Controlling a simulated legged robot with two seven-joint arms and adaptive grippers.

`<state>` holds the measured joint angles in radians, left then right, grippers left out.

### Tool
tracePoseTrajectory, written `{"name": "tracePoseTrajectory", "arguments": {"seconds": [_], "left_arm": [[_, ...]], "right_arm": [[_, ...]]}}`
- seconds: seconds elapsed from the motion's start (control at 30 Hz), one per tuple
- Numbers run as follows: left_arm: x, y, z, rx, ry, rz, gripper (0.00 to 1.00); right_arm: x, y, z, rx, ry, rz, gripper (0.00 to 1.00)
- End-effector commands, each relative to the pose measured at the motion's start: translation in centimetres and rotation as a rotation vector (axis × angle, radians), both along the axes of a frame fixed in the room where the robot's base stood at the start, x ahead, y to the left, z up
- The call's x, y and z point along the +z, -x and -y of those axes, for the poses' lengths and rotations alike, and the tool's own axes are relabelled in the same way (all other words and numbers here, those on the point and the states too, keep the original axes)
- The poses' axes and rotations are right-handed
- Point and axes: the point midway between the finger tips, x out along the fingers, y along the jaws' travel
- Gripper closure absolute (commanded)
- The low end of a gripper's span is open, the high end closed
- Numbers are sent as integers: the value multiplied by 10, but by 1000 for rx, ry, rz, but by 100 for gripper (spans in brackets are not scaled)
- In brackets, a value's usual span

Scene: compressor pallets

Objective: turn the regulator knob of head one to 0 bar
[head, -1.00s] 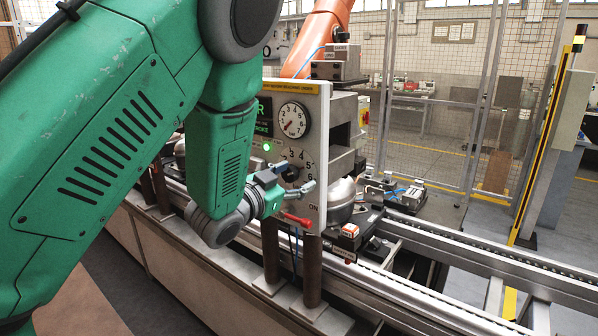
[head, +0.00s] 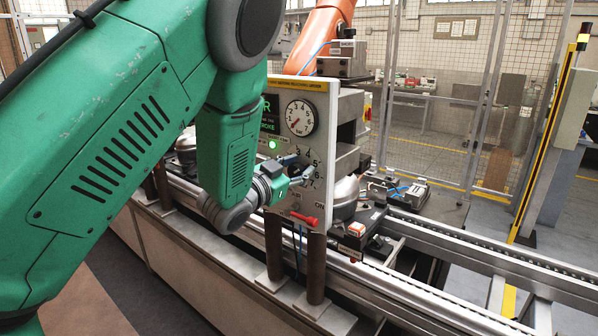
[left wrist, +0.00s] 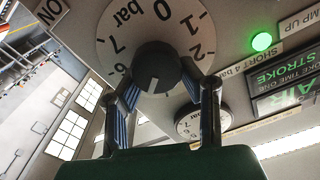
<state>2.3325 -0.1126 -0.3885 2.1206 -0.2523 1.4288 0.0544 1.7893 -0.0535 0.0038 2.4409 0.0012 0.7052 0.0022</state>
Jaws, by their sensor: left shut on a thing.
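The regulator knob (left wrist: 155,68) is round and dark, on a white dial plate marked 0 bar to 7. In the left wrist view its pale pointer mark faces the bottom of the picture, away from "0 bar" at the top. The numbers below the knob are hidden there. My left gripper (left wrist: 157,90) is shut on the knob, one finger on each side. My right gripper is in neither view.
A round pressure gauge (head: 300,118) sits above the dial, its red needle pointing lower left. A green lamp (head: 273,145) is lit. A red lever (head: 305,220) sticks out below. The conveyor rail (head: 440,255) runs past the panel.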

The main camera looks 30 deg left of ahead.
Motion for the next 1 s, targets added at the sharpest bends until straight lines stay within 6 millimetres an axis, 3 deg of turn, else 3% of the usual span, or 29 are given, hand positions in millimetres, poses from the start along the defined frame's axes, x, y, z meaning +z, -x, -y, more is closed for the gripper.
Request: {"name": "tracePoseTrajectory", "arguments": {"seconds": [0.03,0.2,1.0], "left_arm": [[-12,1,6,-14,7,-27,96],[-17,1,4,-7,7,-40,95],[-17,3,3,-3,28,-44,96]], "right_arm": [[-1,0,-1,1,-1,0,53],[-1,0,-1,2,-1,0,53],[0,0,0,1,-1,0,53]]}}
